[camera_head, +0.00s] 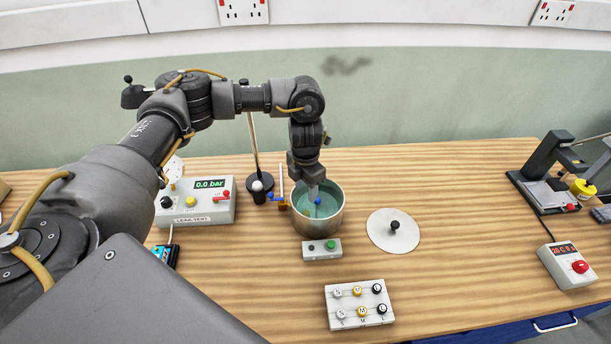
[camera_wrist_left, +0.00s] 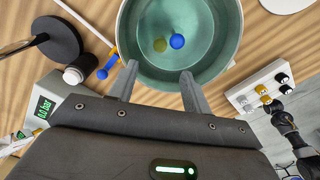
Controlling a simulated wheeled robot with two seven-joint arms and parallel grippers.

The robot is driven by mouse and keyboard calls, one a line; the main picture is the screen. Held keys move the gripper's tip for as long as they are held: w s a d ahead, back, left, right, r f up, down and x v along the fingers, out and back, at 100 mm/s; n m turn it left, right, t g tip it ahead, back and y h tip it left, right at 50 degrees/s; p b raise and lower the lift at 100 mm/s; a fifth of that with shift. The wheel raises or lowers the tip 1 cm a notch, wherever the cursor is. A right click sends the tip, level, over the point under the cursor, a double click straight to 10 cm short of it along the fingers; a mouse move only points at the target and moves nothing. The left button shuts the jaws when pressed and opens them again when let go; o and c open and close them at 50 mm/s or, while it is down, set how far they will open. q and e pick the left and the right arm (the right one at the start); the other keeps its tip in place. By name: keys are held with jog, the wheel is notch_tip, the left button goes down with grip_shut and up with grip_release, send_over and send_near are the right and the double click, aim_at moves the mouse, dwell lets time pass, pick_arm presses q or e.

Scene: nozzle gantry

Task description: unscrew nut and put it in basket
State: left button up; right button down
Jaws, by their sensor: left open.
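My left gripper (camera_head: 315,192) reaches down from above to the metal pot (camera_head: 336,222). It is open and empty, with its two fingers apart at the pot's near rim in the left wrist view (camera_wrist_left: 159,88). The pot (camera_wrist_left: 236,35) holds teal liquid. A blue ball-like piece (camera_wrist_left: 177,41) and a dull yellow round piece (camera_wrist_left: 159,45) show inside it, apart from the fingers. I cannot make out which thing is the nut, and no basket can be told for sure. My right gripper is not in view.
A leak-test box (camera_head: 193,213) reading 0.0 bar stands left of the pot. A button box (camera_head: 322,249) is in front of it, a round white lid (camera_head: 378,238) to its right. A tray with several knobs (camera_head: 340,320) lies nearer. A gantry device (camera_head: 540,165) stands far right.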

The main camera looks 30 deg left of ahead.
pick_arm(q)
notch_tip(320, 180, up, 10)
jog(key=b, duration=0.1)
jog(key=shift+f, duration=0.1)
dwell(0.9)
